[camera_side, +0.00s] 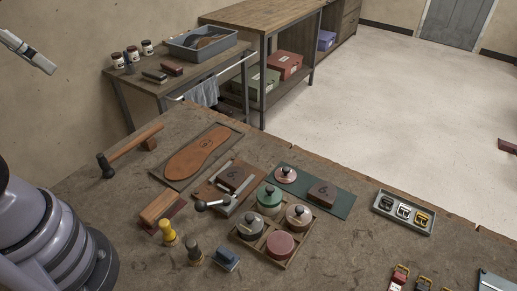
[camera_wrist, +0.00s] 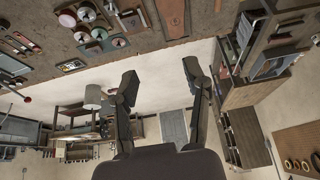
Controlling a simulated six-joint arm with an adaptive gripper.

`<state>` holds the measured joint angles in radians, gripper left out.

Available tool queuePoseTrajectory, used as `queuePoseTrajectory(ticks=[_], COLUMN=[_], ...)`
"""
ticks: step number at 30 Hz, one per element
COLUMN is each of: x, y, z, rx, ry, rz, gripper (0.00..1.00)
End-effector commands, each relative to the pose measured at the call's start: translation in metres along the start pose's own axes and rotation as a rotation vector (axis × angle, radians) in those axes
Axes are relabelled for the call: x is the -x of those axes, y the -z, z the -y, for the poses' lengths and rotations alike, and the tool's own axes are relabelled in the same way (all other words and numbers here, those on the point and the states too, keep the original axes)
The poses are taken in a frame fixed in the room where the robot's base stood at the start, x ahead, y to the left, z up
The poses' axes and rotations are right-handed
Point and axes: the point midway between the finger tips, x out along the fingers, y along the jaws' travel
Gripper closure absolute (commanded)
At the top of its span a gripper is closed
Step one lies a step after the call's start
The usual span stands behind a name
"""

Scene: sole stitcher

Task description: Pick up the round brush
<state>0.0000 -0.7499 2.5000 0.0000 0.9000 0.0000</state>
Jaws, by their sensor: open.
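Which item is the round brush, I cannot tell for sure. In the side view, a yellow-topped upright piece (camera_side: 168,232) and a dark-topped one (camera_side: 194,252) stand near the bench's front left. Several round knobbed pieces, one of them green (camera_side: 269,198), sit in a wooden tray (camera_side: 249,244). Another round knobbed piece (camera_side: 285,174) rests on a green mat. My gripper (camera_wrist: 159,80) shows in the wrist view, open with nothing between its fingers and apart from the bench things.
The bench (camera_side: 340,260) also holds a hammer (camera_side: 133,148), a brown sole (camera_side: 199,156), a wooden-backed brush (camera_side: 160,207), a blue block piece (camera_side: 227,258) and a buckle tray (camera_side: 403,213). The bench is crowded around the wooden tray. Bare surface lies to its right.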

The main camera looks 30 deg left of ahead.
Motion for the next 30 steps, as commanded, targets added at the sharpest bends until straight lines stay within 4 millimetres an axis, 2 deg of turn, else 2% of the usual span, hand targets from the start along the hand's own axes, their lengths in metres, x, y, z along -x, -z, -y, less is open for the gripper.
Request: queuePoseTrajectory(ticks=[3, 7, 16, 19, 23, 27, 30], x=[0.000, 0.000, -0.001, -0.009, -0.040, -0.093, -0.132], y=[0.000, 0.000, 0.000, 0.006, 0.020, 0.028, 0.020], z=[0.000, 0.000, 0.000, -0.005, -0.026, -0.067, -0.101], rx=[0.000, 0.000, -0.001, -0.014, -0.060, -0.132, -0.188], ry=[0.000, 0.000, -0.001, -0.014, -0.055, -0.100, -0.118], rz=[0.000, 0.000, 0.002, 0.024, 0.095, 0.199, 0.273], gripper=[0.52, 0.37, 0.36, 0.36, 0.36, 0.36, 0.36])
